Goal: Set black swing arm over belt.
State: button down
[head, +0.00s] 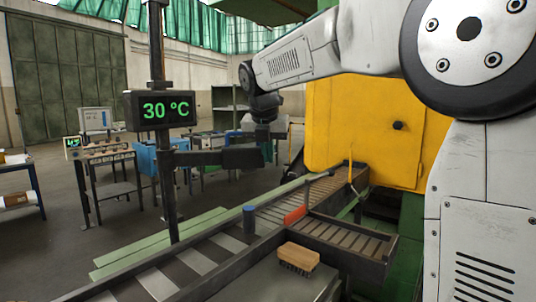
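The black swing arm (228,157) reaches out to the right from a dark upright post (168,190). It is roughly level and thicker toward its free end. The belt (195,262), with pale bars across it, runs from the lower left up to the yellow furnace housing. In the picture the swing arm appears above and behind the belt; the exact gap is unclear. My gripper (263,133) points down at the swing arm's free end. It is dark and small, and its fingers blend with the swing arm, so I cannot tell if they touch or hold it.
A 30 °C display (160,110) hangs on the post. A blue cylinder (249,219) stands at the belt. A red piece (294,215) sits by the side roller tray (350,240). A wooden brush (298,257) lies on the front ledge. The yellow housing (365,125) stands right.

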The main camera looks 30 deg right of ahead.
jog(key=s+a+r, duration=0.3)
jog(key=s+r, duration=0.4)
jog(key=r, duration=0.2)
jog(key=s+a+f+m+g+y, duration=0.1)
jog(key=s+f+m, duration=1.1)
jog(key=s+m, duration=0.2)
jog(key=s+a+f+m+g+y, duration=0.1)
jog(key=s+f+m, duration=1.2)
jog(key=s, duration=0.3)
jog(key=shift+s+m+y, duration=0.3)
jog(key=shift+m+y, duration=0.1)
jog(key=shift+m, duration=0.3)
